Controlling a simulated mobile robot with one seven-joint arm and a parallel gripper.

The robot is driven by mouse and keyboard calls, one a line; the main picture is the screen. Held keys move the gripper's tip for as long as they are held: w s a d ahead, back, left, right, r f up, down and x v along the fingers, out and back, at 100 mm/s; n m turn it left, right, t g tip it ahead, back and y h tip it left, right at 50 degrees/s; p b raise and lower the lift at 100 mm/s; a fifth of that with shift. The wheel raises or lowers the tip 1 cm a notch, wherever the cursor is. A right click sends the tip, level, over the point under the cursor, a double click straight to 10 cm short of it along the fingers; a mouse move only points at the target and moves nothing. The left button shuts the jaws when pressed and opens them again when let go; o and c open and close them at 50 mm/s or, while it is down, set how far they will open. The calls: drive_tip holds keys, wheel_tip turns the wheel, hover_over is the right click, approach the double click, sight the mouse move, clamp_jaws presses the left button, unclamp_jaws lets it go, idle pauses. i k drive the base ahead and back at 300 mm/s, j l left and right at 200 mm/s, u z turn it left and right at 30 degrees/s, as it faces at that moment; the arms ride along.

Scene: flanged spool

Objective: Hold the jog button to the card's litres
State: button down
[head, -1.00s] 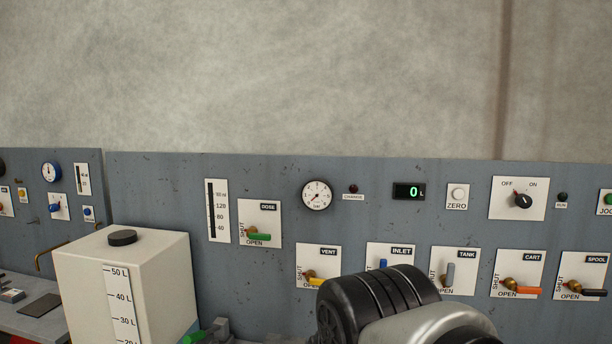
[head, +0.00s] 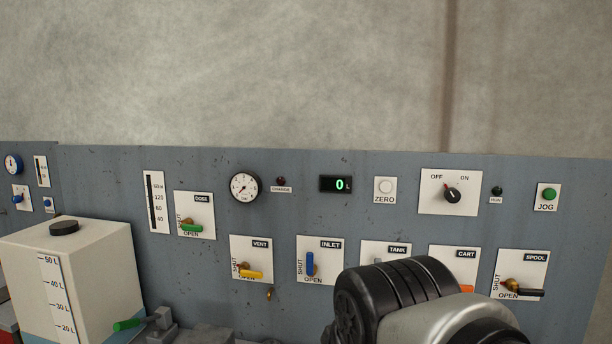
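The green jog button (head: 548,194) sits on a white plate marked JOG at the right of the grey panel. The litre display (head: 336,184) reads 0 L in green. The off/on knob (head: 452,195) is on a white plate left of the jog button; which way it is set is hard to tell. No card with litres can be made out. My arm shows at the bottom right, in front of the tank and cart valve plates. My gripper is not in view.
Valve plates marked dose, vent (head: 251,259), inlet (head: 320,261), tank, cart and spool (head: 521,275) line the panel. A zero button (head: 385,187) and a gauge (head: 244,187) are above. A white tank (head: 95,275) with a litre scale stands at left.

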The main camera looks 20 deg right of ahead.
sight(549, 194)
drive_tip(key=k+l, duration=0.15)
drive_tip(key=l, duration=0.6)
drive_tip(key=k+l+z, duration=0.1)
drive_tip(key=l, duration=0.65)
drive_tip(key=k+l, duration=0.15)
drive_tip(key=l, duration=0.65)
drive_tip(key=k+l, duration=0.1)
drive_tip(key=l, duration=0.65)
drive_tip(key=k+l+z, duration=0.1)
drive_tip(key=l, duration=0.7)
